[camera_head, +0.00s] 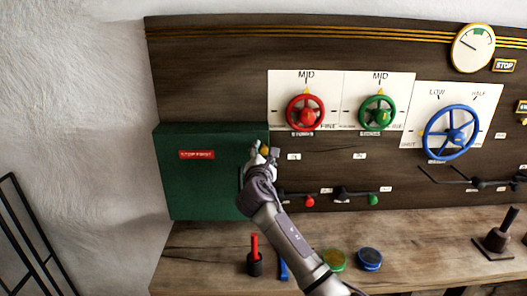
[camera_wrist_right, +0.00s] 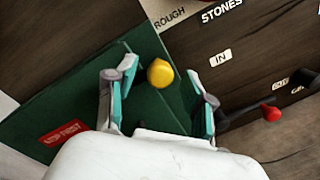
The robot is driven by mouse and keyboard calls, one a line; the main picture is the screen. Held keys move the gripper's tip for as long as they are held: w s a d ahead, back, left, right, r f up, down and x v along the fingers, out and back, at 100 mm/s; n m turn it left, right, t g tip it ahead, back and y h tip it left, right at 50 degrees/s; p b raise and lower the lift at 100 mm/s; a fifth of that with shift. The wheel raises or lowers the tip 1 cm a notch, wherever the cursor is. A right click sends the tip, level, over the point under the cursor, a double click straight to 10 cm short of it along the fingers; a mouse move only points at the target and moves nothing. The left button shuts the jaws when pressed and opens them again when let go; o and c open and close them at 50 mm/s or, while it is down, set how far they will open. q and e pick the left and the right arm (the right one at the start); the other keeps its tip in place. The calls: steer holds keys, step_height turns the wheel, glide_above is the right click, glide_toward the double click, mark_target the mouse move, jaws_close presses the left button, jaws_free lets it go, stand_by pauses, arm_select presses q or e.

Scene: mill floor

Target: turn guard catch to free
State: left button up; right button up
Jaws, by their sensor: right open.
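The green guard box (camera_head: 205,185) with a red "STOP FIRST" label (camera_head: 197,154) stands against the dark panel at left. A yellow round knob (camera_wrist_right: 160,72), apparently the guard catch, sits near the box's right edge. It also shows in the head view (camera_head: 265,149), partly between my fingers. My right gripper (camera_head: 264,156) is open at that edge. In the right wrist view my right gripper (camera_wrist_right: 167,88) has one finger on each side of the knob, with visible gaps. I cannot tell whether anything touches. My left gripper is not in view.
Red (camera_head: 306,112), green (camera_head: 378,112) and blue (camera_head: 450,132) handwheels are on the panel. The bench holds a red-handled item (camera_head: 254,258) and round green (camera_head: 335,259) and blue (camera_head: 369,258) pieces.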

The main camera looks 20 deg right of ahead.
steer(key=shift+w+d, duration=0.1)
steer(key=shift+w, duration=0.25)
jaws_close()
